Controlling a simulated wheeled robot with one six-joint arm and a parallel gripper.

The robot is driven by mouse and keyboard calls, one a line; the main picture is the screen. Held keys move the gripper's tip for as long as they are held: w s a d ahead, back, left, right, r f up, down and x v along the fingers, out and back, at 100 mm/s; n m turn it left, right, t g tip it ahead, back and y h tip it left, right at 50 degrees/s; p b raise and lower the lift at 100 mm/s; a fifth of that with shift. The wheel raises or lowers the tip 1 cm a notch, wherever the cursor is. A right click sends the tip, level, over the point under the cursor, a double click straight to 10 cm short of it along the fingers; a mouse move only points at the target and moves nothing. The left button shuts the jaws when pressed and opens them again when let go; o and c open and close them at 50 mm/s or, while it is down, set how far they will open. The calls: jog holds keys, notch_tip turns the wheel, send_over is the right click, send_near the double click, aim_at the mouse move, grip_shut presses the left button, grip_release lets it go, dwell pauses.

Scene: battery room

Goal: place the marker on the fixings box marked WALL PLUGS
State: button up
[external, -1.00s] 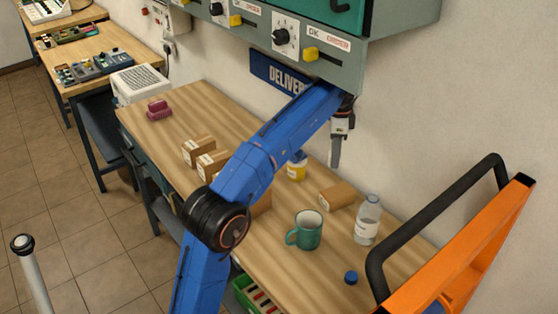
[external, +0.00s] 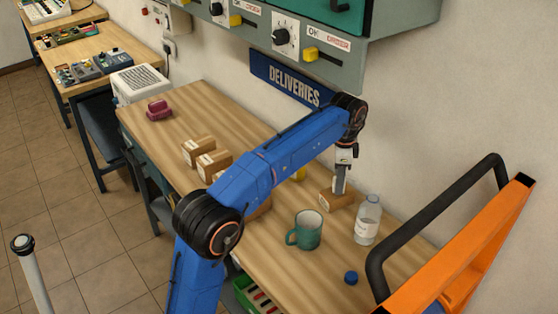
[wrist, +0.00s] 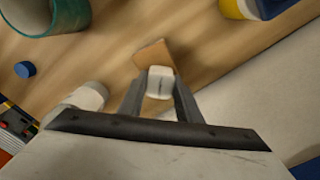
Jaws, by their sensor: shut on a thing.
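My gripper (wrist: 160,98) is shut on a small white piece with a dark line, which looks like the marker (wrist: 160,83). That box (wrist: 152,56) shows partly behind the marker in the wrist view. I cannot tell whether the marker touches it. Other cardboard boxes (external: 198,150) (external: 213,164) stand further left on the bench, and one is partly behind my arm. The box labels are too small to read, so I cannot tell which says WALL PLUGS.
A teal mug (external: 307,231), a clear bottle (external: 367,221) and a blue cap (external: 351,278) stand near the gripper on the wooden bench (external: 275,265). A yellow and blue tub (wrist: 238,8) is close by. The wall and DELIVERIES sign (external: 292,80) are behind.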

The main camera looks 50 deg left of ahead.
jog(key=shift+f, duration=0.25)
jog(key=shift+f, duration=0.1)
jog(key=o, duration=1.1)
notch_tip(320, 180, up, 11)
jog(key=shift+w+f, duration=0.1)
jog(key=shift+f, duration=0.05)
jog(key=shift+r, duration=0.75)
